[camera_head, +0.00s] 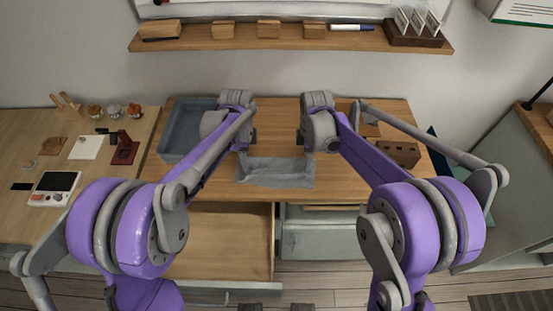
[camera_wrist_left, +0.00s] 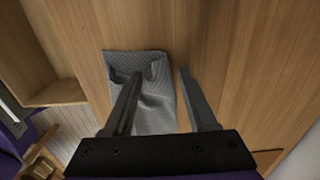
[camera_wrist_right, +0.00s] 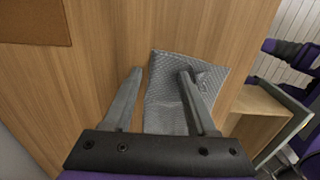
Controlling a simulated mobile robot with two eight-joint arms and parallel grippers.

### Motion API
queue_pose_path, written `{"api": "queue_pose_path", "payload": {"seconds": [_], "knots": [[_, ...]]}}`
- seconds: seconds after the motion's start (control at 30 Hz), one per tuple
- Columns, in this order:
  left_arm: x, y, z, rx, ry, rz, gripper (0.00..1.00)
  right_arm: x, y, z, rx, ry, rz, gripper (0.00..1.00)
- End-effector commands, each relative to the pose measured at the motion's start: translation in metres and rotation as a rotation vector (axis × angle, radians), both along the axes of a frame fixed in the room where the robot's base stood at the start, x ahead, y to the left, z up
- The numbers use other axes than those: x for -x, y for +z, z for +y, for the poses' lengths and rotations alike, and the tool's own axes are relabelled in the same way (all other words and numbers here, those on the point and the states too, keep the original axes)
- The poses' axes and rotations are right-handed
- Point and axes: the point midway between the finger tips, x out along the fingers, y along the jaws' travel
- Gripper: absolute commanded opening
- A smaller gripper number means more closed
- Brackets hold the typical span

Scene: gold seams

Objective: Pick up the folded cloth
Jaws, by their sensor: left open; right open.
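The grey, textured folded cloth (camera_head: 275,178) lies on the wooden tabletop near its front edge, between my two arms. It also shows in the left wrist view (camera_wrist_left: 156,105) and the right wrist view (camera_wrist_right: 163,103), with a raised, wrinkled fold. My left gripper (camera_wrist_left: 157,80) is open above one end; one finger overlaps the cloth in view and the other is over bare wood beside it. My right gripper (camera_wrist_right: 160,74) is open above the other end in the same way. Neither jaw is closed on the cloth. Any contact cannot be told.
An open drawer (camera_head: 226,235) projects below the table's front edge. A grey-blue bin (camera_head: 180,130) stands at the table's left, and a brown block with holes (camera_head: 397,153) at the right. A shelf (camera_head: 290,40) with small items hangs on the wall behind.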

Motion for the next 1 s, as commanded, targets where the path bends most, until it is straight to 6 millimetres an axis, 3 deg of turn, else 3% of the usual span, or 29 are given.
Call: {"api": "queue_pose_path", "payload": {"seconds": [0.37,1.0], "knots": [[-0.0001,-0.0001,0.0000,0.000,0.000,0.000,0.56,0.0000,-0.0007,0.0000,0.000,0.000,0.000,0.56],[0.0000,-0.0001,0.0000,0.000,0.000,0.000,0.00,-0.0001,-0.0009,0.0000,0.000,0.000,0.000,0.00]]}}
